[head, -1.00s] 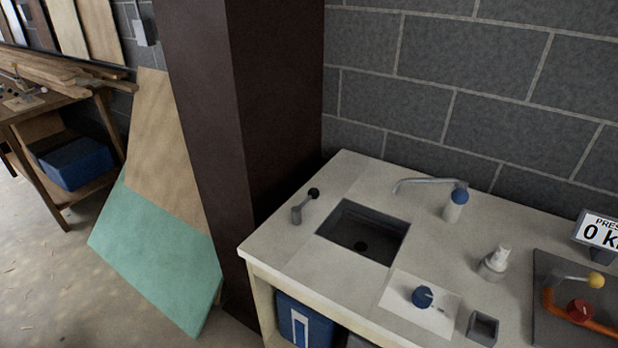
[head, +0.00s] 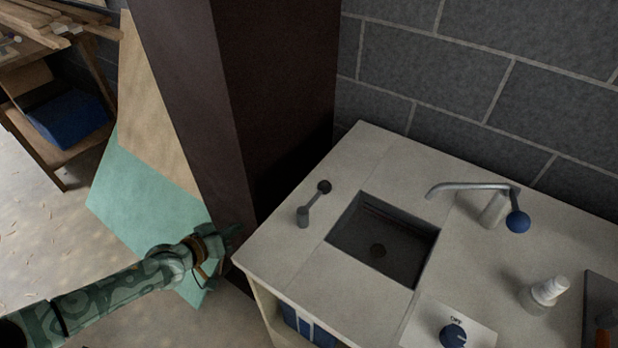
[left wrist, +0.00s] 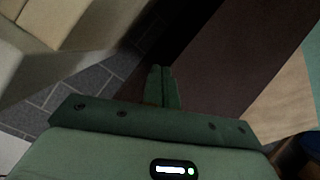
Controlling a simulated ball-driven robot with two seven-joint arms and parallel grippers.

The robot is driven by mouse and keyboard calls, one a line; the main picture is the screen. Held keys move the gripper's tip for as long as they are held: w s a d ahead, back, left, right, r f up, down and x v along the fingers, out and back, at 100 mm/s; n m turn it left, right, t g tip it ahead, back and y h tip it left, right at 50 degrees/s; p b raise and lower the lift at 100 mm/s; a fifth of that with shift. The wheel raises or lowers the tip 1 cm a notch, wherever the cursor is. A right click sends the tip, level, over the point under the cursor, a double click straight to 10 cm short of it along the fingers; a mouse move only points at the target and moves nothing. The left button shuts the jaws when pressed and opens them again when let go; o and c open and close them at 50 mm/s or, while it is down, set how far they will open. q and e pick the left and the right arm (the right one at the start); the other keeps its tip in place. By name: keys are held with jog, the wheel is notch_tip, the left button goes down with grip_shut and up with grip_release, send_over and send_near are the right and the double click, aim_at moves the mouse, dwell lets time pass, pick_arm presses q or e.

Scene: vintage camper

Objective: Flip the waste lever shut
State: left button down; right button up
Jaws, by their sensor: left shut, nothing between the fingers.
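The waste lever (head: 313,203) stands on the worktop left of the sink. It has a grey base, a tilted grey arm and a dark round knob at its upper right end. My left gripper (head: 236,234) is at the left side of the worktop, outside its left corner and apart from the lever. In the left wrist view its fingers (left wrist: 162,88) are closed together with nothing between them. The lever does not show clearly in the left wrist view. My right gripper is in neither view.
The sink (head: 383,238) is sunk into the pale worktop (head: 290,255), with a tap (head: 475,190) behind it and a blue knob (head: 453,336) in front. A dark column (head: 235,110) and a leaning green-and-tan board (head: 150,190) stand close left of the counter.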

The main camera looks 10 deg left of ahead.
aim_at(314, 202)
pick_arm(q)
jog(key=d+r+n+h, duration=0.1)
jog(key=d+r+n, duration=0.1)
jog(key=r, duration=0.2)
jog(key=d+r+n+t+h, duration=0.1)
jog(key=d+r+n, duration=0.2)
jog(key=r, duration=0.1)
jog(key=s+d+r+n+h, duration=0.1)
jog(key=d+r+n, duration=0.1)
jog(key=r+n, duration=0.1)
jog(key=shift+d+r+t+h, duration=0.3)
jog(key=shift+r+t, duration=0.1)
jog(key=shift+r, duration=0.2)
jog(key=shift+w, duration=0.2)
jog(key=x, duration=1)
jog(key=shift+d+f+b, duration=0.1)
jog(key=shift+d+b, duration=0.05)
jog(key=shift+b, duration=0.25)
jog(key=shift+w+d+f+p, duration=0.1)
jog(key=shift+d+p, duration=0.1)
jog(key=shift+d, duration=0.35)
jog(key=shift+w+d+f+p, duration=0.1)
jog(key=shift+d+p, duration=0.1)
jog(key=shift+d, duration=0.4)
jog(key=shift+w+d+f, duration=0.1)
jog(key=shift+d+f, duration=0.05)
jog(key=shift+d, duration=0.4)
